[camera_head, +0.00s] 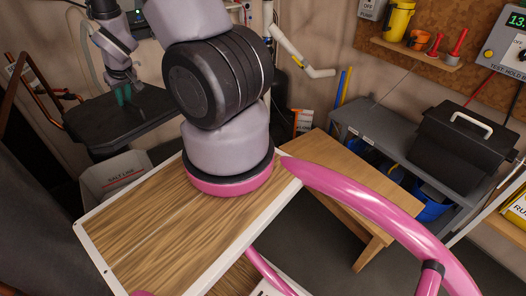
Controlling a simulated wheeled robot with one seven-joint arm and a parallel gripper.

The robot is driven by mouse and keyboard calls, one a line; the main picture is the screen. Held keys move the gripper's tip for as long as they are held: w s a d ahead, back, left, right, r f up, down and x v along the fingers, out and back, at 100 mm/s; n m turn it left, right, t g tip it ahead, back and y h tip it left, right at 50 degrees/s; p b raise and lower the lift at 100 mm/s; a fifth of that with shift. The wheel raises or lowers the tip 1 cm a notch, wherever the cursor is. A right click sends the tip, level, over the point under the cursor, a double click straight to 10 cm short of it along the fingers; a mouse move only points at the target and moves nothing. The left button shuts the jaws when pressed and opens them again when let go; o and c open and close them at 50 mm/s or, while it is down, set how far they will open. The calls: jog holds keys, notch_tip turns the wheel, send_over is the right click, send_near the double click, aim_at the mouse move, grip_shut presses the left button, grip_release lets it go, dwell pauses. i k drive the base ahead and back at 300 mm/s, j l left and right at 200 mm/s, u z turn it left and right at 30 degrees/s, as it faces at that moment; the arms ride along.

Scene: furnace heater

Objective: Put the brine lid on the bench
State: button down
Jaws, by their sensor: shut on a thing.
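The brine lid appears to be the dark flat panel (152,112) at the upper left. The exact grip point is small and partly unclear. A wooden bench (335,178) with a light top stands right of the middle, and its visible top is bare. My arm and pink-edged base hide part of the scene.
A grey shelf unit (375,127) stands at the right, with a black toolbox (462,138) on it and blue containers below. Copper pipes (40,92) run along the left wall. Dark floor (325,240) shows in front of the bench.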

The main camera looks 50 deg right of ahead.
aim_at(347, 173)
jog(key=z, duration=1.6)
jog(key=k+j+z, duration=0.1)
jog(key=z, duration=0.35)
jog(key=k+j+z, duration=0.15)
jog(key=j+z, duration=0.25)
jog(key=k+z, duration=0.15)
jog(key=z, duration=0.3)
jog(key=i+j, duration=0.15)
jog(key=i, duration=0.05)
